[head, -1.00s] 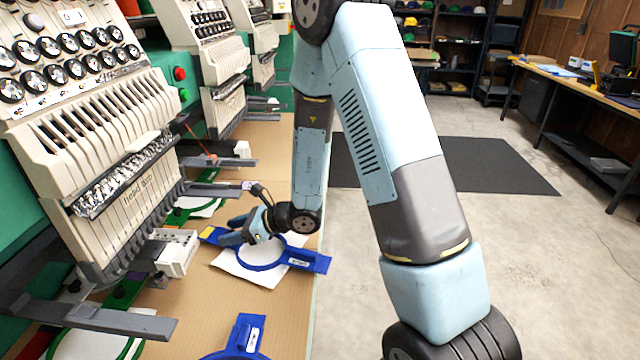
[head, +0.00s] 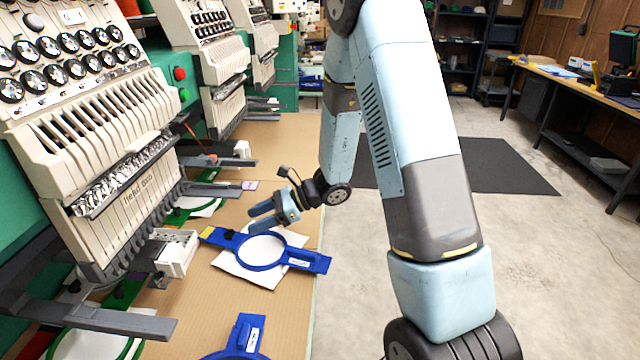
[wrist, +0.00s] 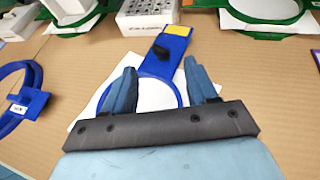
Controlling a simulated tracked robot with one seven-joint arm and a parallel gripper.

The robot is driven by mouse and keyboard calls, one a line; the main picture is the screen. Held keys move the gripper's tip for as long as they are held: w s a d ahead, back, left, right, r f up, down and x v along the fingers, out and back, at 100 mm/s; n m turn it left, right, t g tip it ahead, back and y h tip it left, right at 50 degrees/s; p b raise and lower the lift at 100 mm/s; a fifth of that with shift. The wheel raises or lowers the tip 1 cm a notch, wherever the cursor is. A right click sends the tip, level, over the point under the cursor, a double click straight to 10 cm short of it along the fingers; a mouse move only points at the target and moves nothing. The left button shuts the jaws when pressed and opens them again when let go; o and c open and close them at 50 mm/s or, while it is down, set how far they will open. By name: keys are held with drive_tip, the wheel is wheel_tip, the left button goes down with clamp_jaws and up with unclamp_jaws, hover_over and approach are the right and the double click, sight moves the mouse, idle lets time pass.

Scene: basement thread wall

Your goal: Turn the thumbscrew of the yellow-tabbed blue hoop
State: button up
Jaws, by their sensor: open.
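The yellow-tabbed blue hoop (head: 234,239) lies on the cardboard-coloured table with white fabric (head: 240,268) under and inside its ring. Its yellow tab (head: 207,233) points left, towards the machines. In the wrist view the yellow tab (wrist: 179,30) is at the top, with a dark piece (wrist: 160,54) on the blue arm below it, possibly the thumbscrew. My gripper (head: 257,218) is open and empty, above and behind the hoop in the head view. In the wrist view my fingers (wrist: 160,80) appear on either side of the hoop's ring, covering part of it. No contact is visible.
Another blue hoop (head: 245,335) lies nearer on the table, and also shows in the wrist view (wrist: 30,108). Green hoops (head: 175,218) sit under the embroidery machines (head: 100,150) at left. A white box (head: 175,252) stands beside the yellow tab.

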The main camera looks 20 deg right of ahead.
drive_tip(key=v, duration=0.7)
drive_tip(key=s+d+r+n+h, duration=0.3)
drive_tip(key=s+r+n, duration=0.3)
drive_tip(key=s+r, duration=0.1)
drive_tip(key=s+d+r+n+g+h, duration=0.1)
drive_tip(key=s+d+r+n+h, duration=0.1)
drive_tip(key=s+r+n+h, duration=0.2)
drive_tip(key=shift+s+d+r+n, duration=0.4)
drive_tip(key=shift+s+r+n, duration=1)
drive_tip(key=shift+s+r, duration=0.55)
drive_tip(key=shift+w+r, duration=0.15)
drive_tip(key=shift+w, duration=0.05)
drive_tip(key=shift+c, duration=0.4)
